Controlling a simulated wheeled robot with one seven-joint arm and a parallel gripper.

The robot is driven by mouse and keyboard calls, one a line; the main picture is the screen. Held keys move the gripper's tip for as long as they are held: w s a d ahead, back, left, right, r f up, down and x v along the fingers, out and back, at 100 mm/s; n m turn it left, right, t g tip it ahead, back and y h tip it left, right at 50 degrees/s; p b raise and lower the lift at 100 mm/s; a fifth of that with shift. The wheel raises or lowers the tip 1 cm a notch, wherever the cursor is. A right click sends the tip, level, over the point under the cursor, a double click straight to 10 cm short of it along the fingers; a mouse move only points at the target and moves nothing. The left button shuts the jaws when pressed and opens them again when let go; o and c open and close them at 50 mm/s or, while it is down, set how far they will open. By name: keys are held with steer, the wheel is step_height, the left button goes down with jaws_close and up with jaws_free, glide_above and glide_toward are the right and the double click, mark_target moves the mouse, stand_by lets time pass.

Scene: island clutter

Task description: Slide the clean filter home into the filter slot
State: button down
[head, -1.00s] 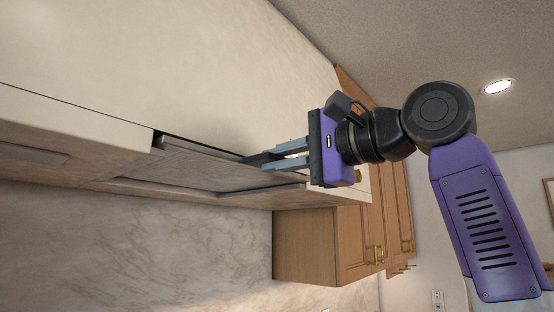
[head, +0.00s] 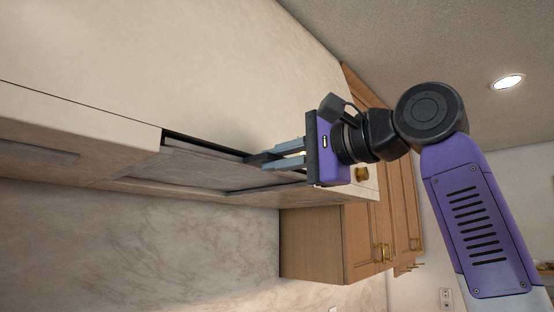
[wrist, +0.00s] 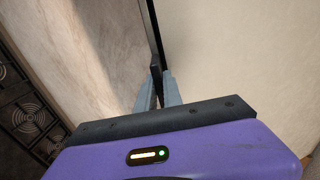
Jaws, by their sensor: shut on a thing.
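The clean filter (head: 190,168) is a flat grey panel under the pale range hood (head: 200,75). It lies in the filter slot (head: 200,141), a dark opening along the hood's lower front edge. A dark gap shows along the front of the slot. My gripper (head: 268,160) is at the right end of the filter, shut on its dark edge or tab. In the wrist view my fingers (wrist: 157,92) close on a thin dark strip between the hood front and the filter. The filter's far edge is hidden inside the hood.
Wooden wall cabinets (head: 330,240) with brass handles stand right of the hood. A marble backsplash (head: 130,240) lies below. Dark fan-like grilles (wrist: 28,115) show at left in the wrist view.

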steer(key=shift+w+a, duration=0.3)
steer(key=shift+a, duration=0.1)
stand_by(0.3)
steer(key=c, duration=1.4)
jaws_free()
steer(key=b+v, duration=0.3)
steer(key=v, duration=0.4)
steer(key=shift+s+d, duration=0.25)
steer(key=shift+d, duration=0.05)
